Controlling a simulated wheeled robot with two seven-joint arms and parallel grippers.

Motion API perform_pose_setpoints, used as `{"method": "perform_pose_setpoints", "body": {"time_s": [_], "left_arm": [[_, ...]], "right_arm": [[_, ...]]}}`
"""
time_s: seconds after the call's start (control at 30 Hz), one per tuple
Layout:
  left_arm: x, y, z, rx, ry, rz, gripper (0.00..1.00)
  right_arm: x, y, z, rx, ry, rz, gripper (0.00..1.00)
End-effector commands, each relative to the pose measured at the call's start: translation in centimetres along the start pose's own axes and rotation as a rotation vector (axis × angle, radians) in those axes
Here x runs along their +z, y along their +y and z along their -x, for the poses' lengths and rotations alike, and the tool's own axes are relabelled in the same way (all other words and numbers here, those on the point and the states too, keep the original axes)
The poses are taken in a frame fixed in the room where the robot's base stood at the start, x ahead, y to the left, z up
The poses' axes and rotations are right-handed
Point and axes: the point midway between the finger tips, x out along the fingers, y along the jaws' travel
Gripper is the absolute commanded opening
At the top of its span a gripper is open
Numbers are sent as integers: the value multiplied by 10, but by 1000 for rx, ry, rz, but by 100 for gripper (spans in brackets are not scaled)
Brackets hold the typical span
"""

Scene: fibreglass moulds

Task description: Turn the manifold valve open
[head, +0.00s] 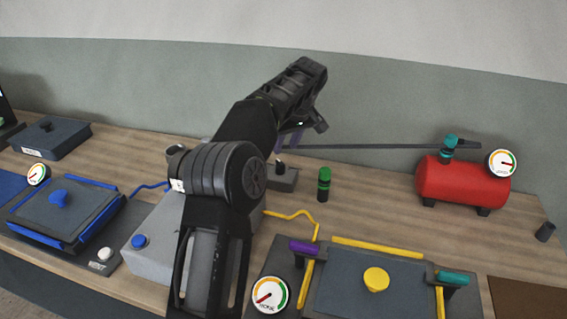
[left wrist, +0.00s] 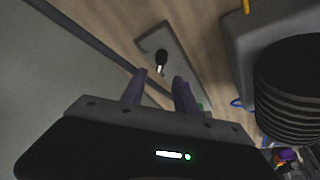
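A small grey block (head: 284,181) sits on the bench behind the grey box, with a short dark upright part (head: 280,161) on top; this looks like the manifold valve. In the left wrist view the block (left wrist: 182,66) lies beyond my fingertips, and its dark handle (left wrist: 160,62) with a pale end shows. My left gripper (head: 287,141) has purple fingers and hangs just above the block. In the left wrist view my left gripper (left wrist: 159,82) has its fingers apart with nothing between them, short of the handle. My right gripper is in neither view.
A dark pipe (head: 390,147) runs along the wall behind the block towards a red tank (head: 463,184). A green-topped cylinder (head: 323,184) stands right of the block. The grey box (head: 153,243) and a mould with a yellow knob (head: 376,280) are nearer.

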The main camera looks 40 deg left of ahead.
Motion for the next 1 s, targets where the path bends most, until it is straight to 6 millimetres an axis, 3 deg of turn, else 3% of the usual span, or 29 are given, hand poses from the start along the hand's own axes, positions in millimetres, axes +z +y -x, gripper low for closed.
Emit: {"method": "perform_pose_setpoints", "body": {"time_s": [0.47,1.0], "left_arm": [[0,0,-6,-1,0,0,36],[0,0,-75,0,-1,0,36]], "right_arm": [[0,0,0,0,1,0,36],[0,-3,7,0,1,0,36]]}}
